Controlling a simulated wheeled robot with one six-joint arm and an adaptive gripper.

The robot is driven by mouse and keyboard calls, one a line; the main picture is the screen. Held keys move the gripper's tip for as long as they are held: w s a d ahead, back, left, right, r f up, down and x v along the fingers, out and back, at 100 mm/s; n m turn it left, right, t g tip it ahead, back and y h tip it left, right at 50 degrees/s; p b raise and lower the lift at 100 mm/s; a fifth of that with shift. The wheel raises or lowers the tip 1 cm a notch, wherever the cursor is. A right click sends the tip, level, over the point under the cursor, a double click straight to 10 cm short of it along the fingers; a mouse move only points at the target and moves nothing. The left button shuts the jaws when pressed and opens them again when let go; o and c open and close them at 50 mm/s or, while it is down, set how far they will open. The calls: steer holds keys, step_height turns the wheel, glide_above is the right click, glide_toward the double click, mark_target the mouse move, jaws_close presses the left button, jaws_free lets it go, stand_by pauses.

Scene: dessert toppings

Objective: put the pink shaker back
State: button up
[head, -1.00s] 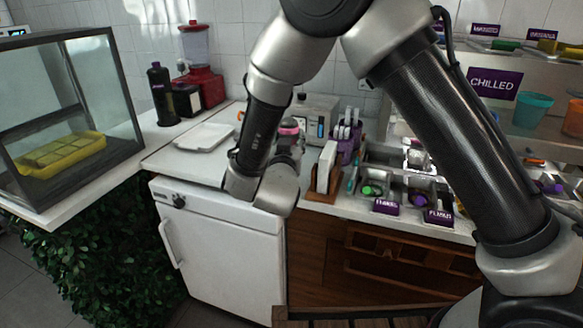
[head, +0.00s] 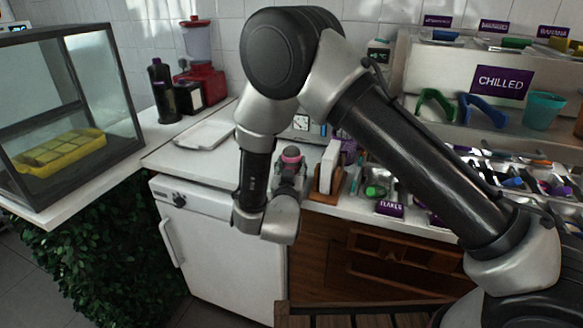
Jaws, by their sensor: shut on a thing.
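The pink shaker (head: 291,154) shows in the head view by its pink top, just above the end of my arm. My gripper (head: 289,172) is shut on it and holds it upright over the front part of the white counter, left of the wooden holder. The shaker's lower body is mostly hidden by my gripper and wrist. I cannot tell how far its base is above the counter.
A wooden holder with white cards (head: 327,172) stands close on the right. A white tray (head: 205,135) lies at the left. Topping tubs with a FLAKES label (head: 390,208) are further right. A glass case (head: 70,110) stands far left. The counter's front left is clear.

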steer(key=shift+f, duration=0.1)
steer(key=o, duration=1)
steer(key=shift+o, duration=0.2)
steer(key=shift+s, duration=0.15)
steer(key=s+a, duration=0.1)
steer(key=s, duration=1)
steer(key=shift+s, duration=0.35)
